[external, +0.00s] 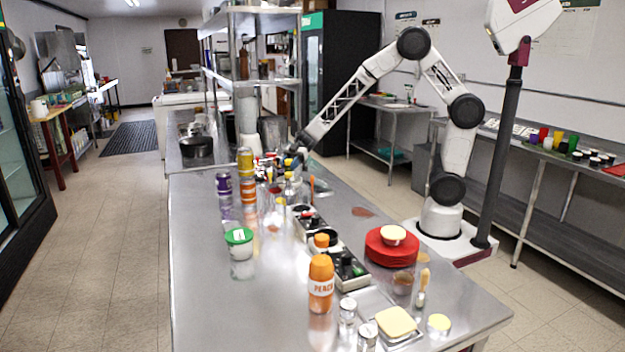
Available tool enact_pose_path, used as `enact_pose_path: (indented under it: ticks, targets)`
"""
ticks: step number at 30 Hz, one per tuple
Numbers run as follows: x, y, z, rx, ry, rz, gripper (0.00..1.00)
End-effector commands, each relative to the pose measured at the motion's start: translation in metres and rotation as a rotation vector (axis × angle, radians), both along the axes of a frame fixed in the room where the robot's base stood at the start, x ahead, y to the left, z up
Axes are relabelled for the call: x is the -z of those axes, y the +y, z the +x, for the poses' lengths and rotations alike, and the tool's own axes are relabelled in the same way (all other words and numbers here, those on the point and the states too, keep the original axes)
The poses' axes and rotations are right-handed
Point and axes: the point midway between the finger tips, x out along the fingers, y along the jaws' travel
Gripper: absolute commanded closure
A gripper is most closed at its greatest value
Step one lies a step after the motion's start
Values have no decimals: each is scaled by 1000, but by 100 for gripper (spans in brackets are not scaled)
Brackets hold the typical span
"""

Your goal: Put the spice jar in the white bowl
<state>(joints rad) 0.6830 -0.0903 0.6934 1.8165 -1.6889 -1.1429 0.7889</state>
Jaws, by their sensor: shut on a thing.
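My gripper (293,163) is at the far part of the steel counter, among a cluster of small bottles and jars. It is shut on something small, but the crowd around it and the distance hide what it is. I cannot tell which of the small containers is the spice jar. A small pale, cream-white bowl (392,233) sits on a stack of red plates (392,252) at the right side of the counter, nearer the camera than my gripper. I cannot be sure that this is the white bowl.
An orange bottle (321,284), a green-lidded jar (239,246) and a black divided tray (348,269) stand between the near end and the cluster. Stacked purple (224,184) and orange cans (248,190) stand left of my gripper. The counter's left strip (200,270) is clear.

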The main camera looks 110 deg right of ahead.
Motion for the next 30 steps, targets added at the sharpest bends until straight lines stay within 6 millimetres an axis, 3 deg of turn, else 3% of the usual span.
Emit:
enact_pose_path:
  ticks: [8,20,30]
  targets:
    - [2,0,0,0,0,0,82]
    - [36,0,0,0,-1,-1,82]
    - [38,0,0,0,0,0,82]
